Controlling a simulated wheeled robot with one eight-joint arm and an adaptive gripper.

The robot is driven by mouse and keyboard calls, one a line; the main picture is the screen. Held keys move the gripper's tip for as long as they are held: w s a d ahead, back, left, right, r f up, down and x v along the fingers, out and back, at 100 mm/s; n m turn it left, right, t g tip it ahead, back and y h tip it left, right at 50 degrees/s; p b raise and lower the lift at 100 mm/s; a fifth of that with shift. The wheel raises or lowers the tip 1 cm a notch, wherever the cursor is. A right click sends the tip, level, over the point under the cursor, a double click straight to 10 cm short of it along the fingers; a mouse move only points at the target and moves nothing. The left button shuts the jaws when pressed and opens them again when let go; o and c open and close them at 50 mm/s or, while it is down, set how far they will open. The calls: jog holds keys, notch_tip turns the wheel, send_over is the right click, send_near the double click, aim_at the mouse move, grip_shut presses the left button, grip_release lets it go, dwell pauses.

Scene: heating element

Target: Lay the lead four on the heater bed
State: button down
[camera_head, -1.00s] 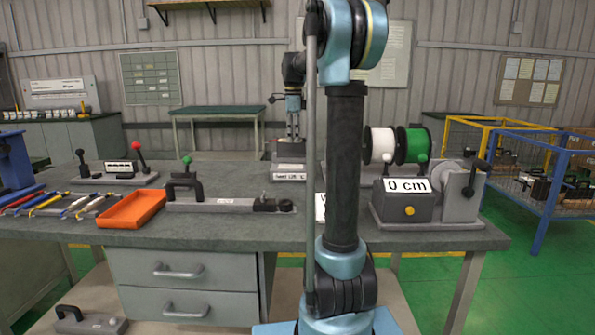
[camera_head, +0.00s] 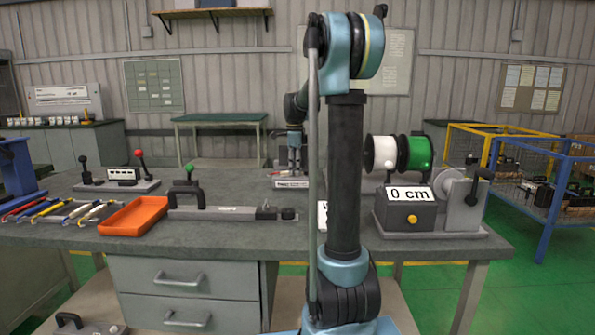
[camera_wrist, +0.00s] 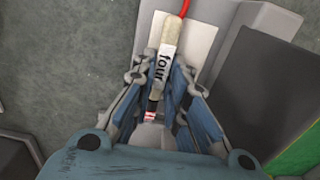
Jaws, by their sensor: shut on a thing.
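My gripper (camera_wrist: 160,92) is shut on the lead four (camera_wrist: 171,35), a beige stick with a white "four" label and a red wire at its far end. Its near end, with dark and red-and-white bands, lies between the fingers. In the wrist view the lead is over a pale plate (camera_wrist: 203,47) on a grey block (camera_wrist: 262,18), which looks like the heater bed. I cannot tell whether they touch. In the head view my gripper (camera_head: 294,160) is low over the small grey labelled unit (camera_head: 289,182) at the bench's back; the lead cannot be made out there.
A "0 cm" box with a crank (camera_head: 411,208) stands right of my arm, with white and green spools (camera_head: 416,152) behind it. A long grey fixture (camera_head: 228,213), an orange tray (camera_head: 134,216) and several pen-like tools (camera_head: 62,211) lie left. The bench front is mostly clear.

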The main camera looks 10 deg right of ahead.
jog(key=c, duration=1.6)
grip_release()
notch_tip(320, 180, up, 12)
jog(key=shift+r, duration=0.1)
jog(key=shift+s, duration=0.1)
